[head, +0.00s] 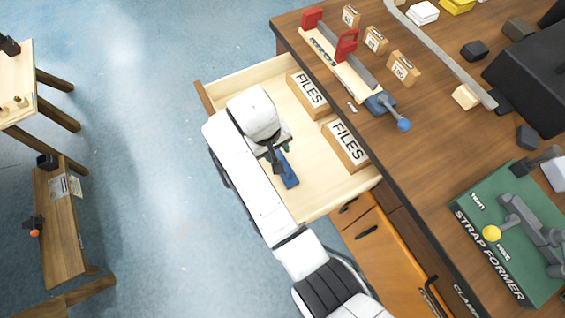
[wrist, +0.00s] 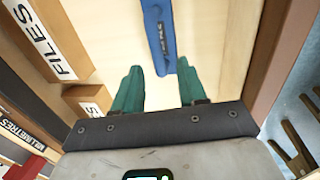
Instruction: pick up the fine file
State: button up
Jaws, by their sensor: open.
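A narrow blue piece with a dark label (wrist: 159,36) lies in the open drawer; I take it to be the fine file, but its label is too small to read. In the head view the blue piece (head: 289,172) shows beside my gripper, partly hidden by my arm. My gripper (wrist: 160,78) is over the drawer, with its two green fingers apart and nothing held. In the wrist view the near end of the blue piece reaches between the fingertips. I cannot tell the height between them.
The pale wooden drawer (head: 320,205) is pulled out from the brown workbench (head: 425,150). Two wooden blocks marked FILES (head: 308,92) (head: 346,145) stand along its bench side. A clamp fixture with red and blue parts (head: 345,70) sits above on the bench edge.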

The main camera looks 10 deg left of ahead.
aim_at(281, 158)
jog(key=shift+w+d+f+p, duration=0.15)
jog(key=shift+d+f, duration=0.1)
jog(key=shift+f, duration=0.65)
jog(key=shift+s+d+f+p, duration=0.1)
jog(key=shift+d+f, duration=0.15)
jog(key=shift+f, duration=0.7)
jog(key=shift+w+d+f+p, duration=0.15)
jog(key=shift+d+f, duration=0.1)
jog(key=shift+f, duration=0.65)
jog(key=shift+s, duration=0.1)
jog(key=shift+c, duration=0.3)
grip_shut()
